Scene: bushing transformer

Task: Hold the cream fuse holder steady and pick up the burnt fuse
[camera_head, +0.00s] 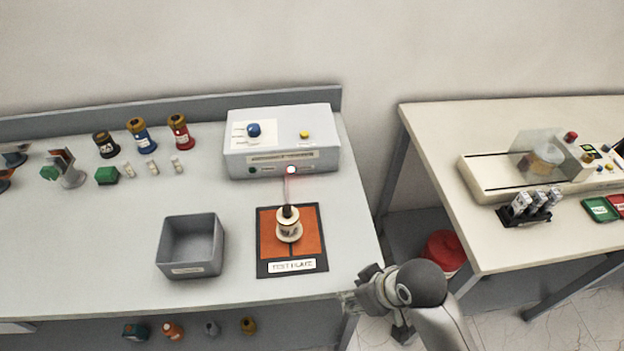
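A cream spool-shaped piece with a black top (289,230) stands upright on the orange test plate (268,268); it may be the cream fuse holder. Several small pale cylinders, one of them here (152,168), stand on the grey bench; I cannot tell whether any is a burnt fuse. My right gripper (352,298) is at the bench's front right corner, below and right of the test plate, apart from the cream piece. Its fingers are too small and turned to show whether they are open. My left gripper is not in view.
An open grey bin (190,268) stands left of the plate. A grey tester box (282,145) with knobs stands behind it. Coloured bushings (142,135) stand at the back left. The right table holds a black rack (528,215) and a cream machine (490,182). A red bucket (444,250) is between the tables.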

